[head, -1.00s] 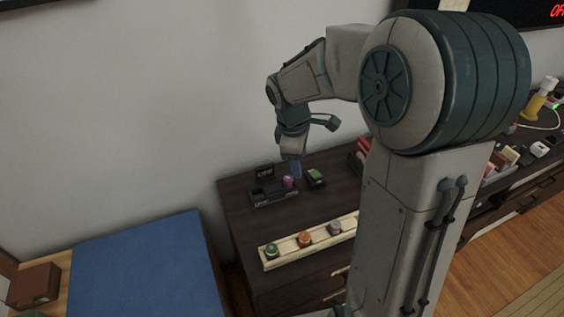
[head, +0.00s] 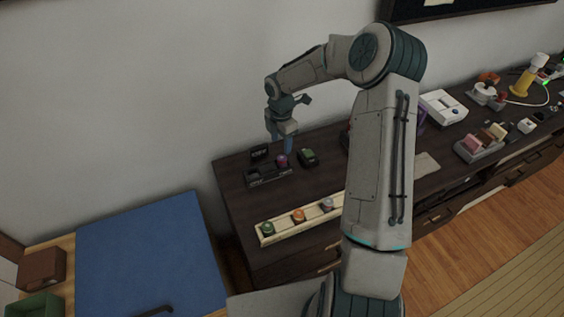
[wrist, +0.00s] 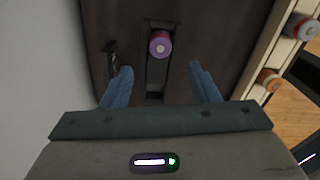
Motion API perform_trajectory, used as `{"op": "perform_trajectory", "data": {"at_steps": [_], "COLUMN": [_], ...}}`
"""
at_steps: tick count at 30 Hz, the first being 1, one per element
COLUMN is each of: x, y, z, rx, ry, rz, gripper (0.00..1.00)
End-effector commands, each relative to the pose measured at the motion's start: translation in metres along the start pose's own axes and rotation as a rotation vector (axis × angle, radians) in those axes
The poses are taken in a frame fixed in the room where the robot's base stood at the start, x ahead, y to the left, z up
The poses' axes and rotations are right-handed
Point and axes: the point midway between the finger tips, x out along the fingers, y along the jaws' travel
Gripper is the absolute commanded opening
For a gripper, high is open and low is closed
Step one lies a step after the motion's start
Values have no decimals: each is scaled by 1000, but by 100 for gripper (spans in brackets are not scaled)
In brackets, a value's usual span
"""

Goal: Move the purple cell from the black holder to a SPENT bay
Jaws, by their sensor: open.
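The purple cell (head: 282,160) stands upright at the right end of the long black holder (head: 262,182). In the wrist view the purple cell (wrist: 160,45) shows its round top with a pale centre, and the black holder (wrist: 155,88) runs toward my palm. My gripper (head: 283,143) is above the holder, pointing down. In the wrist view my gripper (wrist: 160,68) is open and empty, its two blue fingers on either side of the holder and the cell just beyond their tips. Lettering on the holder is too small to read, and I cannot tell which bays are SPENT.
A cream rack (head: 266,238) with green, orange and greyish-purple cells lies nearer the dark cabinet's front edge. A small black sign (head: 260,152) stands behind the holder. A green-topped dark device (head: 307,157) is close on the right. The wall is close behind.

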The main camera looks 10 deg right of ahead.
Motion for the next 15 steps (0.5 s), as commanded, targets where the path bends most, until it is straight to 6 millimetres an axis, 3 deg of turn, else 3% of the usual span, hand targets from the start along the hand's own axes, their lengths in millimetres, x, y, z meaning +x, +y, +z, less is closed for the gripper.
{"op": "perform_trajectory", "data": {"at_steps": [3,15], "x": [19,54], "y": [0,-1], "z": [0,2], "rx": [1,1], "ry": [1,2], "rz": [-2,-2], "gripper": [55,55]}}
